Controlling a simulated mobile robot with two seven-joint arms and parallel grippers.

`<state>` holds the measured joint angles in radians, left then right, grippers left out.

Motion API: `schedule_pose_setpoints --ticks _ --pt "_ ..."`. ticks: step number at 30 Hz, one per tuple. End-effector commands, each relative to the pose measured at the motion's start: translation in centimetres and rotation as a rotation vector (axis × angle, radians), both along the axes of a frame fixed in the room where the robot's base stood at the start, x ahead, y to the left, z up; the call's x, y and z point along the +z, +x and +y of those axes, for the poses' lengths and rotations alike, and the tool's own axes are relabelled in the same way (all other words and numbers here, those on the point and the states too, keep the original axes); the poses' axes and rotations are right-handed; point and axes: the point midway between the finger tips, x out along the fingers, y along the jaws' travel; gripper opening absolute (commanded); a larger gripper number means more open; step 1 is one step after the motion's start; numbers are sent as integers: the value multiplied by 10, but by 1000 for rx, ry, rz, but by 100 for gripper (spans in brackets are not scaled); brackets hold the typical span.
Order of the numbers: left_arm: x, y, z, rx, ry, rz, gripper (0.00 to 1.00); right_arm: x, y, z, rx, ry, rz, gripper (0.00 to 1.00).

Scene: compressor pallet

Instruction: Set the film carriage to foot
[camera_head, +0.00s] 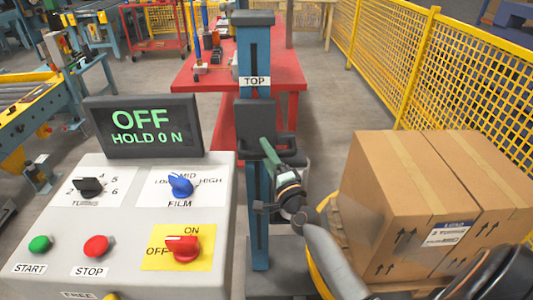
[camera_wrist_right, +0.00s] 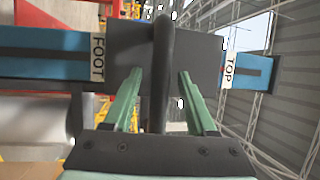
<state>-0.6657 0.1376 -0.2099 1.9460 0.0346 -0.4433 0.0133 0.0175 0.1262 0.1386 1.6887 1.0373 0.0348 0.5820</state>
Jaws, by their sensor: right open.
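The film carriage (camera_head: 258,116) is a dark block on a blue upright column (camera_head: 254,48), just below the TOP label (camera_head: 255,82). In the right wrist view the carriage (camera_wrist_right: 205,58) lies between the FOOT label (camera_wrist_right: 97,58) and the TOP label (camera_wrist_right: 230,70). Its dark bar handle (camera_wrist_right: 161,45) stands between the green fingers of my right gripper (camera_wrist_right: 160,72), with gaps on both sides. In the head view my right gripper (camera_head: 268,150) is open at the carriage's lower part and partly covers it. My left gripper is not in view.
A control box (camera_head: 140,225) with knobs and buttons stands left of the column; its display (camera_head: 142,126) reads OFF, HOLD 0 N. Cardboard boxes (camera_head: 395,205) stand at right, before a yellow mesh fence (camera_head: 440,70). A red table (camera_head: 205,82) is behind.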

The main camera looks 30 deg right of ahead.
Motion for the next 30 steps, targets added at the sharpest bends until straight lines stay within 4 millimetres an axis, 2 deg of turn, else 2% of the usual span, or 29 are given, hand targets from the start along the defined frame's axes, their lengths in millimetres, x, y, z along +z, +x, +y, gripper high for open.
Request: schedule_pose_setpoints --ticks 3,18,30 --pt "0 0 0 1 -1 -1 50 0 0 0 0 0 0 57" --pt "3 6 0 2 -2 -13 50 0 0 0 0 0 0 1" --pt "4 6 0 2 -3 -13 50 0 0 0 0 0 0 0"
